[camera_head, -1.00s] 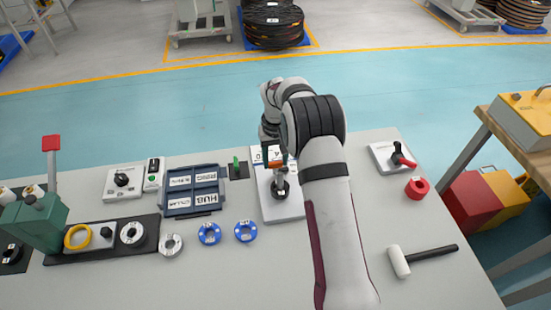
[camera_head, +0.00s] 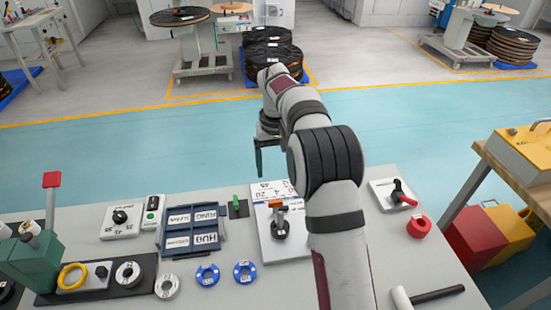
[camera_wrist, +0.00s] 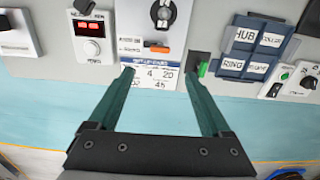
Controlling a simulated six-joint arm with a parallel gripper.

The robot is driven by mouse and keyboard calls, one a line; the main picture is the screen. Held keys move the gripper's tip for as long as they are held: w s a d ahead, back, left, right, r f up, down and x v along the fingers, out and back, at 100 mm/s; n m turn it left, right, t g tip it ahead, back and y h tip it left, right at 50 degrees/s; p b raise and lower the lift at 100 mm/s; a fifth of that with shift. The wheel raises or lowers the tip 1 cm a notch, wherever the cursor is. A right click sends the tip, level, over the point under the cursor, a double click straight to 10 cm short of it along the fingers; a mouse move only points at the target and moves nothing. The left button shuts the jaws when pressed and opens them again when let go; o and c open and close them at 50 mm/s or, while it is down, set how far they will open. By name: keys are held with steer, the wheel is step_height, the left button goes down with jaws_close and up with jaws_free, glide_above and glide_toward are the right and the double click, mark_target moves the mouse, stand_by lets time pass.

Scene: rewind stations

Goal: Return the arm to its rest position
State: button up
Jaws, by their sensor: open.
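My gripper (camera_head: 258,160) hangs in the air beyond the far edge of the bench in the head view, above the blue floor. In the wrist view its two green fingers (camera_wrist: 161,71) are spread wide with nothing between them. The white dial panel (camera_head: 267,242) with a dark knob and orange pointer (camera_head: 277,203) is on the bench, closer to the camera than the gripper and apart from it. The panel's orange pointer also shows in the wrist view (camera_wrist: 158,48), above and between the fingertips.
Around the panel are a blue tray (camera_head: 192,223) with labelled compartments, blue rings (camera_head: 207,275), a red ring (camera_head: 419,227), a red-handled switch (camera_head: 402,194), and a mallet (camera_head: 436,295). A green press (camera_head: 37,262) stands far left. The air around the gripper looks clear.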

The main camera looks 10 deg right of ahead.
steer(key=shift+r, duration=1.55)
steer(key=shift+s+r, duration=0.1)
